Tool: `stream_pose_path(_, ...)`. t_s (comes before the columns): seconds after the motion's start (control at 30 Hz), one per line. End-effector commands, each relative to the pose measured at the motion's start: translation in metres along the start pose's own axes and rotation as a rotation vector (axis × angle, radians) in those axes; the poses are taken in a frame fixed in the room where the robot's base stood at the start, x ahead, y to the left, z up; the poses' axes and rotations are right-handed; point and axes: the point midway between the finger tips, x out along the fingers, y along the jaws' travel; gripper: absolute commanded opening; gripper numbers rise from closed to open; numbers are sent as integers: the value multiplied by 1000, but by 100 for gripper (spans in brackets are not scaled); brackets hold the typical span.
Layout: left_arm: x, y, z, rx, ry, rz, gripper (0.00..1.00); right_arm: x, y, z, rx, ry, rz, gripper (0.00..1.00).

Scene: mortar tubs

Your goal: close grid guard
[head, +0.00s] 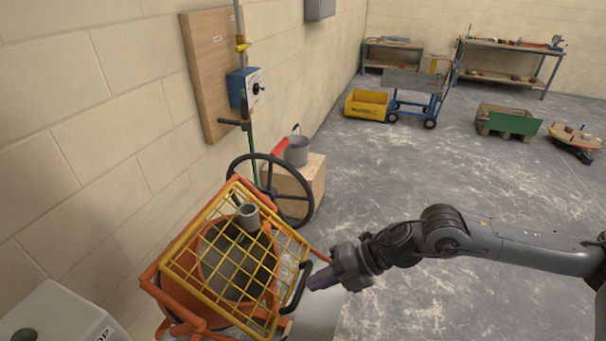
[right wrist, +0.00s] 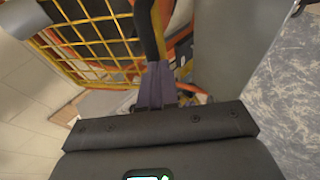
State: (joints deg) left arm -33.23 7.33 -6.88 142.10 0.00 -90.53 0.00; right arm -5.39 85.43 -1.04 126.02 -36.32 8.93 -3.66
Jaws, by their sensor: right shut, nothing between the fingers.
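The yellow grid guard (head: 200,245) spans the mouth of an orange-framed mixer with a round tub (head: 215,260). It looks tilted; I cannot tell whether it rests on the rim. A black curved handle (head: 297,288) is at its right side. My right gripper (head: 312,283) is shut and empty, its purple fingertips right by the handle. In the right wrist view the shut fingers (right wrist: 155,88) meet the end of the black handle (right wrist: 147,30), with the yellow grid (right wrist: 90,40) behind to the left. Contact is unclear. My left gripper is out of view.
A black handwheel (head: 270,188) and a grey bucket (head: 297,150) on a wooden box (head: 300,183) stand behind the mixer. A blue switch box (head: 243,88) hangs on a wall board. A grey cabinet (head: 65,315) is at front left. The floor to the right is open.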

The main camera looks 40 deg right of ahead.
Motion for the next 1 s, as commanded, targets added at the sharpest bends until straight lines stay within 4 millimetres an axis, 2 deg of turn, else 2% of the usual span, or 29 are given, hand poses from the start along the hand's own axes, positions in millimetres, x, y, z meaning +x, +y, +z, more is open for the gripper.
stream_pose_path(0.3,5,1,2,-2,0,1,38,6,-6,1,0,1,-1,0)
stream_pose_path(1.0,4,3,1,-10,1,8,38,6,-7,2,4,1,-6,0)
